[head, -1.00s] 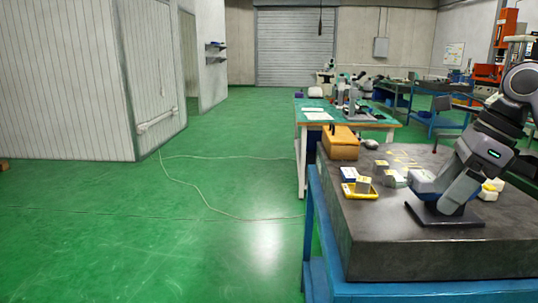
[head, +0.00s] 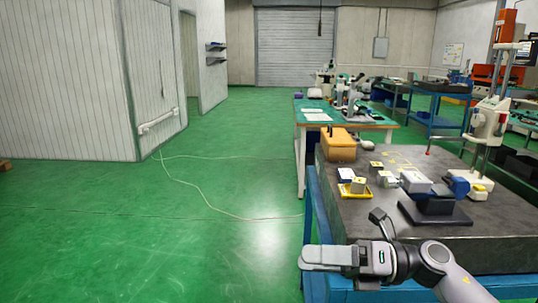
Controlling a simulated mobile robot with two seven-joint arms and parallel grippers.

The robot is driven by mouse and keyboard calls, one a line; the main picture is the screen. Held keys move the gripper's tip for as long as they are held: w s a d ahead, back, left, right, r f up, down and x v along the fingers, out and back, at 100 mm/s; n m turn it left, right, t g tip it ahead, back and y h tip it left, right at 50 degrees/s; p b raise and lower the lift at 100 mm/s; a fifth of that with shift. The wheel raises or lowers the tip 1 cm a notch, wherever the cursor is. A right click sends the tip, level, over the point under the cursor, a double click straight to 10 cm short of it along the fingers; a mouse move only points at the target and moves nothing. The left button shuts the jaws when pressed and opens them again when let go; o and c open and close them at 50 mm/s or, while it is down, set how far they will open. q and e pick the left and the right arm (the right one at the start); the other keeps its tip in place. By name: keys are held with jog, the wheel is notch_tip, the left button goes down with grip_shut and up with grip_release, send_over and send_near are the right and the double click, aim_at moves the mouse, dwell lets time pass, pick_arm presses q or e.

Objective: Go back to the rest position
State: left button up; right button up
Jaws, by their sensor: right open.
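My right arm comes in from the lower right, and its grey right gripper (head: 322,257) points left, in front of the dark surface plate's (head: 375,232) near left corner. The gripper is apart from the things on the plate. I see nothing between its fingers; the finger gap is hard to make out from this side. My left gripper is not in view.
On the plate are a dark stand (head: 434,213) with a grey block and blue part, a yellow tray (head: 353,190) with small blocks, an orange box (head: 340,147) and a tall column instrument (head: 488,125). The green floor (head: 230,200) at left is open, with a thin cable across it.

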jog(key=s+d+f+m+t+h+p, duration=0.15)
jog(key=d+f+m+t+h, duration=0.5)
jog(key=m, duration=0.85)
jog(key=s+d+f+m+t+h, duration=0.15)
jog(key=f+m+t+h, duration=0.25)
jog(key=f+m+t, duration=0.8)
jog(key=s+d+f+m+g+h, duration=0.2)
jog(key=s+f+m+g, duration=0.2)
jog(key=s+f+m, duration=0.2)
jog(key=s+d+f+m+g+h+p, duration=0.1)
jog(key=s+d+f+m+g+h, duration=0.1)
jog(key=s+f+m+g, duration=0.3)
jog(key=s+m+h, duration=0.1)
jog(key=s+m, duration=0.1)
jog(key=s, duration=0.2)
jog(key=shift+s+d+f+h, duration=0.15)
jog(key=shift+s+f+h, duration=0.2)
jog(key=shift+s+f, duration=0.05)
jog(key=shift+g, duration=0.25)
